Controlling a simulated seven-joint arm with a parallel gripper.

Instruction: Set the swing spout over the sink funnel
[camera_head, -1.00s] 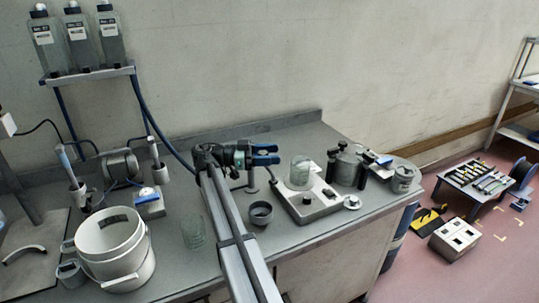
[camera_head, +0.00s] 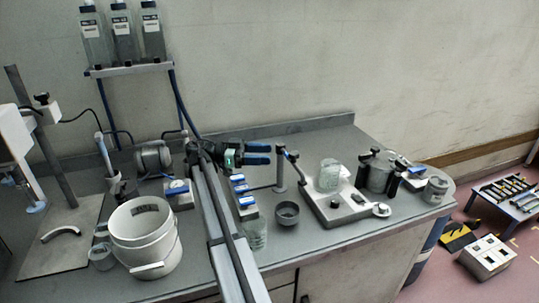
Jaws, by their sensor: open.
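A thin grey post (camera_head: 280,174) stands on the bench and appears to be the swing spout's stand. A small dark grey round cup (camera_head: 287,214), apparently the sink funnel, sits on the bench in front of the post. The arm's lower end looks right of and behind this cup, not above it. My gripper (camera_head: 270,154) is open and empty, its blue fingers pointing right, just left of the post's top. Actual depth between them is unclear.
A white bucket (camera_head: 144,240) is at left. Blue-and-white items (camera_head: 243,196) and a glass vessel (camera_head: 255,234) stand beside my arm.

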